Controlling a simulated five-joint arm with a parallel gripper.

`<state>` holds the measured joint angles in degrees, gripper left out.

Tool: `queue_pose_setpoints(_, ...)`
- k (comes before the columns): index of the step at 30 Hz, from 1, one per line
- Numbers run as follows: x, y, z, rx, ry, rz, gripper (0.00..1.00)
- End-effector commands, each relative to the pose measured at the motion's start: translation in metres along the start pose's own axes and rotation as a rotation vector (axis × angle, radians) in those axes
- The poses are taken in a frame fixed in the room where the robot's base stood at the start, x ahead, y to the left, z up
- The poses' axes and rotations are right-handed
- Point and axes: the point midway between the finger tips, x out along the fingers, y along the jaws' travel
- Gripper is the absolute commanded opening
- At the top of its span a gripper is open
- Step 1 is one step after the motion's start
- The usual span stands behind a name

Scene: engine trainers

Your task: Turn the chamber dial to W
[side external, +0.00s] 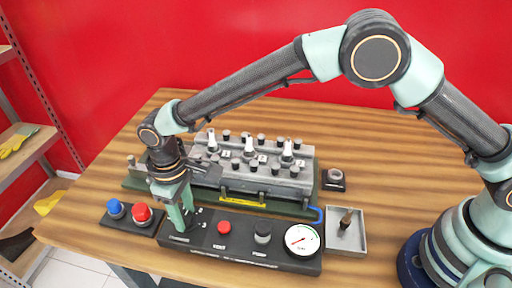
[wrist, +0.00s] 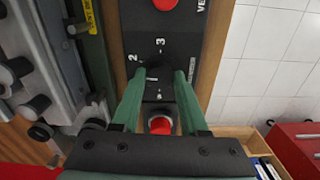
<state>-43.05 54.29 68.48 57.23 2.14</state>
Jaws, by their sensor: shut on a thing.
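The black control panel (side external: 205,250) lies along the front of the table. My gripper (side external: 187,226) points down at its left end. In the wrist view my gripper's (wrist: 160,78) two green fingers are shut on the small dark chamber dial (wrist: 158,85). White marks 2 and 3 show on the panel around it, and further small marks lie close to the dial. The fingers hide part of the dial, and I cannot tell which mark its pointer faces. In the side view the dial is mostly hidden by the fingers.
The panel also bears a red button (side external: 224,227), a black knob (side external: 263,232) and a white gauge (side external: 302,240). A box at left carries a blue button (side external: 116,208) and a red button (side external: 142,214). The grey engine block (side external: 255,180) stands behind; a grey tray (side external: 345,247) is at right.

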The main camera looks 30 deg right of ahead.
Motion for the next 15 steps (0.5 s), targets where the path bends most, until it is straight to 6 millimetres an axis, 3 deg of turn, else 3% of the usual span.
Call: queue_pose_setpoints(15, -0.0023, 0.0001, 0.0, -0.489, -0.001, 0.0, 0.0)
